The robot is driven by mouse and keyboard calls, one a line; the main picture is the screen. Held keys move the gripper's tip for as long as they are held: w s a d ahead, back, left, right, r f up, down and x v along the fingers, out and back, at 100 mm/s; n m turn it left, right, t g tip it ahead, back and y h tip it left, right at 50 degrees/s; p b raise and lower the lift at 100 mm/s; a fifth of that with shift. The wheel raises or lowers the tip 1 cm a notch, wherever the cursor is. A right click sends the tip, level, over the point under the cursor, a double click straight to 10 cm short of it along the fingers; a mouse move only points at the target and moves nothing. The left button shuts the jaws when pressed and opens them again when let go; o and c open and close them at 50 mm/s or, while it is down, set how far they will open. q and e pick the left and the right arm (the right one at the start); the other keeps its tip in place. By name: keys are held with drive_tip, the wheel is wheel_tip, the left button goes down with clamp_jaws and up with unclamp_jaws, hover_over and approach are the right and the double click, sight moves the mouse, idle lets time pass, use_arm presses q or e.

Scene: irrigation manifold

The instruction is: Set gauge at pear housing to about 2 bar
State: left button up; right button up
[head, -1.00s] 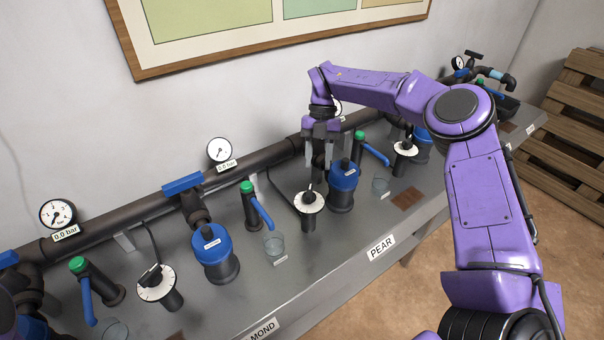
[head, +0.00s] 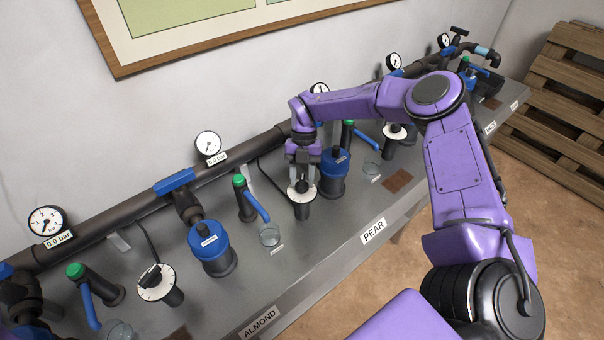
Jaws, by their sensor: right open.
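The PEAR label (head: 373,231) is on the bench's front edge, below a dark housing with a blue top (head: 334,172). Left of this housing is a white round dial (head: 302,193) on a dark post. My right gripper (head: 302,178) is open and points down at the dial. Its fingertips are at the dial's knob, which they largely cover; I cannot tell whether they touch it. A gauge (head: 208,143) with a 0.0 bar tag is on the pipe to the left. Another gauge (head: 320,89) is partly hidden behind my right arm. My left gripper is out of view.
A green-capped blue lever valve (head: 248,198) and a glass (head: 270,235) stand left of the dial. The ALMOND station has its own blue-topped housing (head: 212,250) and dial (head: 157,283). A dark pipe (head: 120,206) runs along the wall. Pallets (head: 570,100) stand at the right.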

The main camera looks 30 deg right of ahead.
clamp_jaws()
drive_tip(key=shift+f+n+b, duration=0.25)
drive_tip(key=shift+n+b, duration=0.15)
drive_tip(key=shift+b, duration=0.1)
drive_tip(key=shift+a+n+h+b, duration=0.1)
drive_tip(key=shift+n+h+b, duration=0.2)
drive_tip(key=shift+n, duration=0.2)
drive_tip(key=shift+r+n+g, duration=0.15)
drive_tip(key=shift+n+g, duration=0.25)
drive_tip(key=shift+n, duration=0.2)
unclamp_jaws()
drive_tip(key=shift+r, duration=0.1)
